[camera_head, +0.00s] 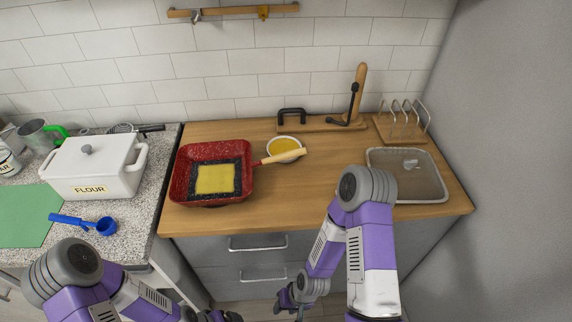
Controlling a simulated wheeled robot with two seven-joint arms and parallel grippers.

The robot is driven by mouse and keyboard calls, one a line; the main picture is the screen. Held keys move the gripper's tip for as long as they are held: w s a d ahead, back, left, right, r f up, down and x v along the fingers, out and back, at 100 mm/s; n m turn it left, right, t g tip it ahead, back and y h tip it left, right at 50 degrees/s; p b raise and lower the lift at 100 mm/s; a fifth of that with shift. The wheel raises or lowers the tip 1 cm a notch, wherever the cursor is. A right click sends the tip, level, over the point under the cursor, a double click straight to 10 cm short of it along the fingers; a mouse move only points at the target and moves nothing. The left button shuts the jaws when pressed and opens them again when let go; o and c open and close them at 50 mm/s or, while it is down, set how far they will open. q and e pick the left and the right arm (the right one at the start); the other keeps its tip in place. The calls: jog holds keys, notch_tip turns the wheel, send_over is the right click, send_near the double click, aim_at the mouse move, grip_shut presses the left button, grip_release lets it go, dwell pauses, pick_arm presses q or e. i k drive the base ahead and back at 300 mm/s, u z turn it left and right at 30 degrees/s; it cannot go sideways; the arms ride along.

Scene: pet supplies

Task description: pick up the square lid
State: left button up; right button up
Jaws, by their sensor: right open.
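The square lid (409,184) is a translucent grey square with a light rim and a small metallic handle near its middle. It lies flat on the right part of the wooden counter. My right gripper (287,300) is open, low in front of the drawers, below the counter top and well to the left of the lid. My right arm's elbow rises in front of the lid's left front edge and hides a little of it. My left gripper (220,316) shows only in part at the bottom edge, and its jaws cannot be made out.
A square red pan (179,186) with yellow food stands left on the wooden counter (300,203), its handle by a bowl (284,147) of yellow contents. A wooden rack (402,130) stands behind the lid.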

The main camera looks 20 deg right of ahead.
aim_at(424, 184)
jog(key=u, duration=0.15)
jog(key=k, duration=0.55)
jog(key=z, duration=0.75)
